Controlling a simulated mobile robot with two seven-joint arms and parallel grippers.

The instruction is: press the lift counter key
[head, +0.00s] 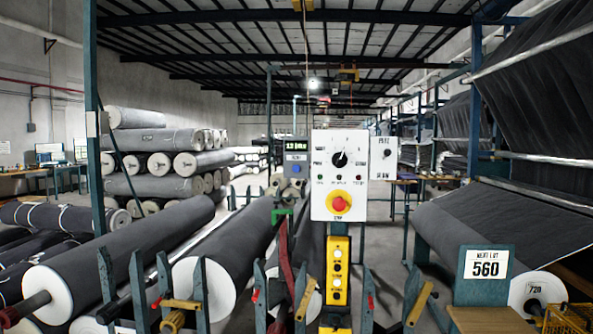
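A small grey counter box (296,158) stands near the middle of the head view, just left of the white control panel. It has a dark display (297,146) at its top; the small text looks like "12 lifts" but is hard to read. Below the display is a blue label strip (296,157) and a round blue key (296,169). Nothing covers the key. Neither of my grippers shows in the view.
The white panel (325,205) carries a black rotary knob (339,159) and a red stop button (339,204) on yellow. Large grey rolls (125,253) and teal posts (260,295) crowd the front. A "NEXT LOT 560" sign (486,264) stands right.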

